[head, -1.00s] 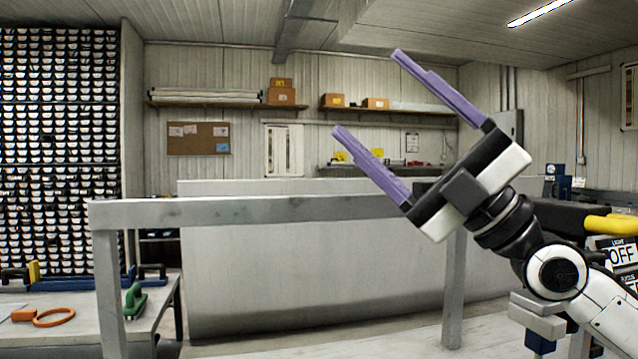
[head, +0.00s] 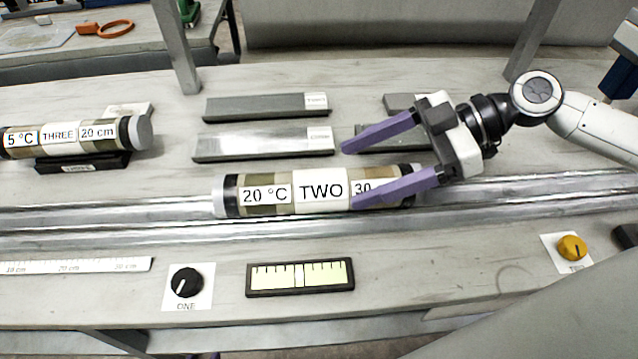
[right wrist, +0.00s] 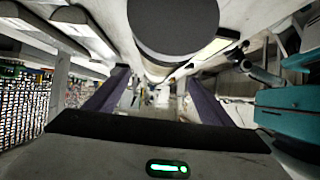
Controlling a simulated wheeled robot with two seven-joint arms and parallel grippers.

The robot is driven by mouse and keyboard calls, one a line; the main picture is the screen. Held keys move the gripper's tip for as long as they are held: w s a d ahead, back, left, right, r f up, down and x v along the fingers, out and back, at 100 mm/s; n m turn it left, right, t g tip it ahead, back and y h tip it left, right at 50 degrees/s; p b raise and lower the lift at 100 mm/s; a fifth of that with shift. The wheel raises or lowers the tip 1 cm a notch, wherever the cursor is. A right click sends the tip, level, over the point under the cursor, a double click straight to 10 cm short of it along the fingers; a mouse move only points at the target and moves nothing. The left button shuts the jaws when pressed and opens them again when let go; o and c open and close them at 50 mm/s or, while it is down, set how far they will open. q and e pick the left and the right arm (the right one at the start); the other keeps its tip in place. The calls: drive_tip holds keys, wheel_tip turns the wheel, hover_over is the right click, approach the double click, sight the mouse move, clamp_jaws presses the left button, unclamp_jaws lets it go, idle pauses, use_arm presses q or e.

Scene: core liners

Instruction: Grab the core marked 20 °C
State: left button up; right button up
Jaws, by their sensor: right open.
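The core marked 20 °C (head: 320,192), also labelled TWO and 30, lies on its side along the metal rail in the head view. My right gripper (head: 348,174) is open, its purple fingers pointing left. In the head view its lower finger overlaps the core's right part and hides some of the label; I cannot tell whether it touches. In the right wrist view the open fingers (right wrist: 155,88) show with nothing seen gripped, and a dark round end (right wrist: 173,25) is at the top. My left gripper is not in view.
A second core (head: 75,136), marked 5 °C THREE 20 cm, rests on a dark cradle at left. Empty grey trays (head: 265,143) lie behind the rail (head: 110,217). In front are a black knob (head: 186,282), a scale gauge (head: 300,277), a ruler (head: 75,265) and a yellow knob (head: 572,247).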

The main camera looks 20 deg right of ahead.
sight(334, 175)
drive_tip(key=shift+p+x, duration=0.7)
drive_tip(key=shift+x, duration=3.2)
drive_tip(key=shift+w+r, duration=0.1)
clamp_jaws()
drive_tip(key=shift+w+r, duration=0.1)
drive_tip(key=shift+r, duration=0.15)
